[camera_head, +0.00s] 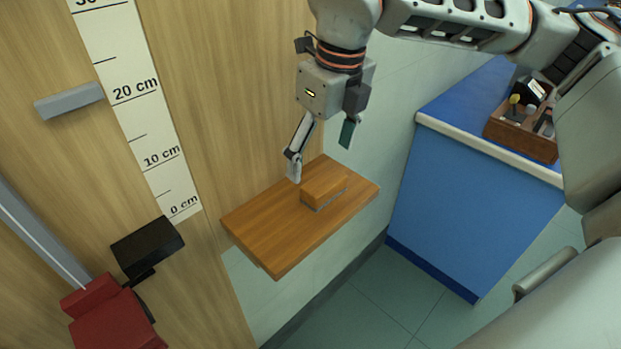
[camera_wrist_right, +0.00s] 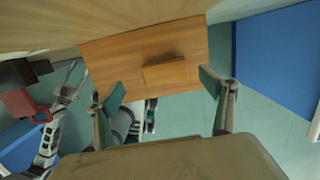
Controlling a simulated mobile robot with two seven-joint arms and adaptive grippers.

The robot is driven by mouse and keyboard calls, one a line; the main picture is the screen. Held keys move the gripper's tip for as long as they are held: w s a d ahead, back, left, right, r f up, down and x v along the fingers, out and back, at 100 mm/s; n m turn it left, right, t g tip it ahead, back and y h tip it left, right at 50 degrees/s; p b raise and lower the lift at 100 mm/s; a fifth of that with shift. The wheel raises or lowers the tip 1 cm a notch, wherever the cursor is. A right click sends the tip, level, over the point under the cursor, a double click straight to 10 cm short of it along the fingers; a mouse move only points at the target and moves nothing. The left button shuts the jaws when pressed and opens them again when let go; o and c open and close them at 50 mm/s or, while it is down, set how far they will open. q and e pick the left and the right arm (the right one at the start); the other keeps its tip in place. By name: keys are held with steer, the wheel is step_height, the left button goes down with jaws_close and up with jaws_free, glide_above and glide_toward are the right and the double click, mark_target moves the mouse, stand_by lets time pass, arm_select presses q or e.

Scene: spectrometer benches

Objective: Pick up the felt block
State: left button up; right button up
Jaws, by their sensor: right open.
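The felt block (camera_head: 325,187) is a small wooden block with a thin grey layer along its underside. It lies on a brown wooden shelf (camera_head: 262,234). In the right wrist view the block (camera_wrist_right: 165,72) sits ahead, between the directions of the two fingers. My right gripper (camera_head: 320,154) is open and empty above the shelf, pointing down, with its fingers apart and above the block. The open fingers also show in the wrist view (camera_wrist_right: 160,92). Part of my left arm (camera_wrist_right: 58,118) shows at the left of the wrist view; its jaws are too small to read.
A wooden panel with a centimetre scale (camera_head: 137,98) and a grey bar (camera_head: 69,101) stands at the left. A black box (camera_head: 147,246) and a red part (camera_head: 112,318) are at lower left. A blue bench (camera_head: 465,205) carries a wooden tray (camera_head: 521,142) at the right.

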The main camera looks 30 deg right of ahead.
mark_target(325, 181)
step_height(325, 181, down, 3)
steer(key=shift+s+d+r, duration=0.15)
steer(key=shift+r, duration=0.05)
steer(key=f, duration=0.4)
steer(key=shift+d+f, duration=0.15)
steer(key=shift+d, duration=0.15)
steer(key=shift+w+f, duration=0.2)
steer(key=shift+f, duration=0.1)
steer(key=shift+c, duration=0.4)
steer(key=c, duration=1.1)
